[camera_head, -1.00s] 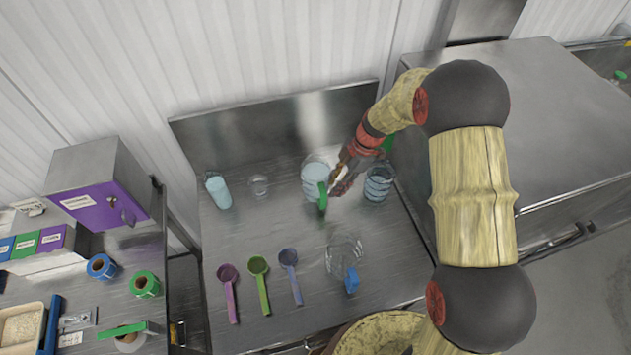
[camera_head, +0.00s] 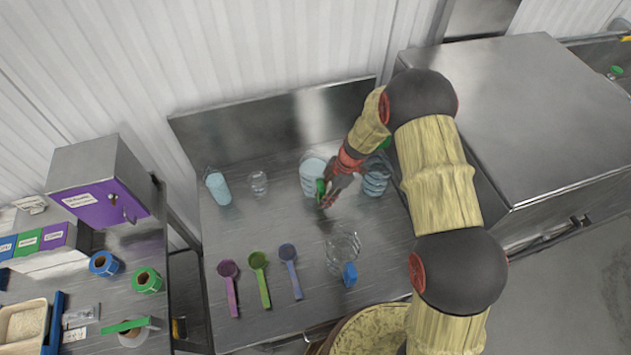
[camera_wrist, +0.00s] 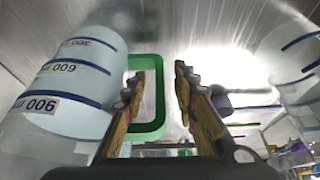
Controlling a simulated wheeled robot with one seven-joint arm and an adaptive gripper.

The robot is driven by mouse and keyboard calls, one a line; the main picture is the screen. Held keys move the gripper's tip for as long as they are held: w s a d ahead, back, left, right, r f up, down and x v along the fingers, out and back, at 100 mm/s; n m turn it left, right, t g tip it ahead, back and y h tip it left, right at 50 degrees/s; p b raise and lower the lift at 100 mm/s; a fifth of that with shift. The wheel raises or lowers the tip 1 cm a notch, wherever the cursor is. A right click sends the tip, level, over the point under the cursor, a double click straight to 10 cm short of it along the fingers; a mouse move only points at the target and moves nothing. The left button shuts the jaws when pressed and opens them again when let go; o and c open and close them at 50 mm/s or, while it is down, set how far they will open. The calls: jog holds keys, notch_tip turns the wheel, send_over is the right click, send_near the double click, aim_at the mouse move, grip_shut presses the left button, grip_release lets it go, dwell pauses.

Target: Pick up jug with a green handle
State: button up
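The clear jug (camera_head: 308,180) with a green handle (camera_head: 320,187) stands upright on the steel table, near the back. In the wrist view the jug (camera_wrist: 75,85), with blue measuring lines, fills the left side. Its green handle (camera_wrist: 160,108) is a loop facing my gripper. My gripper (camera_head: 328,197) is at the handle. In the wrist view my gripper (camera_wrist: 162,75) is open, with the handle's outer bar between its two fingers. The left finger overlaps the loop's opening; I cannot tell whether it is inside or touching.
Another clear jug (camera_head: 375,182) stands close on the right, partly behind my arm. A jug with a blue handle (camera_head: 342,250) stands nearer the front. A bluish cup (camera_head: 219,190) and a small clear cup (camera_head: 258,183) stand left. Purple (camera_head: 231,288), green (camera_head: 261,280) and blue (camera_head: 291,270) scoops lie in front.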

jog(key=shift+c, duration=0.6)
grip_shut()
dwell(0.5)
jog(key=shift+w+r, duration=0.1)
jog(key=shift+w, duration=0.05)
